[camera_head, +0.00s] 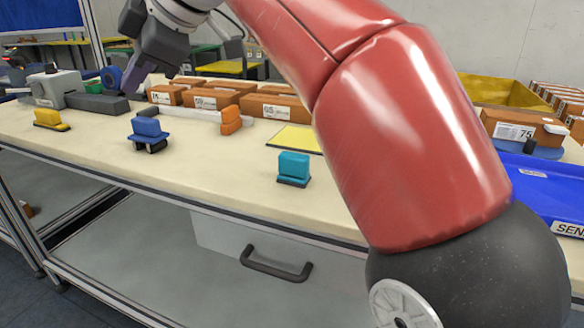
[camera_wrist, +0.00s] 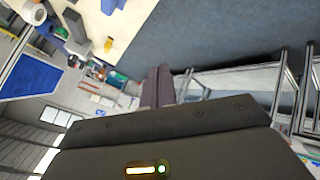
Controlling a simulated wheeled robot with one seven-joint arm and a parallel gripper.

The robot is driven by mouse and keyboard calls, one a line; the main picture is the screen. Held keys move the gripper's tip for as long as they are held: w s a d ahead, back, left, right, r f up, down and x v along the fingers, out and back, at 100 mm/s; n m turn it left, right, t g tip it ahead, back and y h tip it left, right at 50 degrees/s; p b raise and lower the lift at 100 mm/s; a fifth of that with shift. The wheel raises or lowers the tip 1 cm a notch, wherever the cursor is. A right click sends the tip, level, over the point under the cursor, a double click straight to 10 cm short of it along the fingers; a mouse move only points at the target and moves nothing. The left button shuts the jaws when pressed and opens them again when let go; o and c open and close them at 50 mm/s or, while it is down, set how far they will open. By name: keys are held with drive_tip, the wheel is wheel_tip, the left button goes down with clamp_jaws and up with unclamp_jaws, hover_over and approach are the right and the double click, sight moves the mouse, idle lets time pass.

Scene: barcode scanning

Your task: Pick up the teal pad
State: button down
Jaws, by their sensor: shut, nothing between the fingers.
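The teal pad (camera_head: 293,164) stands on a dark base near the front edge of the table (camera_head: 215,160) in the head view, just left of my red arm. It does not show in the wrist view. My gripper (camera_head: 133,84) is at the upper left in the head view, above the back left of the table and well away from the teal pad. In the wrist view its fingers (camera_wrist: 158,86) are together with nothing between them.
A blue pad (camera_head: 148,128), a yellow pad (camera_head: 50,118) and an orange pad (camera_head: 231,120) stand on the table. A yellow sheet (camera_head: 296,138) lies behind the teal pad. Brown boxes (camera_head: 215,98) line the back. A blue tray (camera_head: 535,185) is at right.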

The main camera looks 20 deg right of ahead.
sight(295, 155)
drive_tip(key=c, duration=2.1)
unclamp_jaws()
drive_tip(key=o, duration=0.7)
drive_tip(key=d+f+m, duration=0.1)
drive_tip(key=d, duration=0.2)
drive_tip(key=d+f+m+h, duration=0.1)
drive_tip(key=d, duration=0.3)
drive_tip(key=d+f+m+h, duration=0.1)
drive_tip(key=d+m, duration=0.1)
drive_tip(key=d, duration=0.1)
drive_tip(key=shift+s+d+f+b, duration=0.15)
drive_tip(key=shift+d+f+b, duration=0.05)
drive_tip(key=shift+d+b, duration=0.15)
drive_tip(key=shift+o, duration=1.2)
drive_tip(key=s+d+f+m+g+h, duration=0.1)
drive_tip(key=s+d+f+m, duration=0.1)
drive_tip(key=d, duration=0.4)
drive_tip(key=s+d+f+m+g+h, duration=0.1)
drive_tip(key=s+d+f+m, duration=0.1)
drive_tip(key=d, duration=0.5)
drive_tip(key=shift+s+d+f+m+b, duration=0.2)
drive_tip(key=shift+s+m+b, duration=0.1)
drive_tip(key=shift+s+m, duration=0.6)
drive_tip(key=shift+w+a+b+x, duration=0.15)
drive_tip(key=shift+b+x, duration=0.25)
drive_tip(key=shift+x, duration=1.45)
drive_tip(key=shift+w+a+b+x, duration=0.15)
drive_tip(key=shift+b+x, duration=0.25)
drive_tip(key=shift+x, duration=1.5)
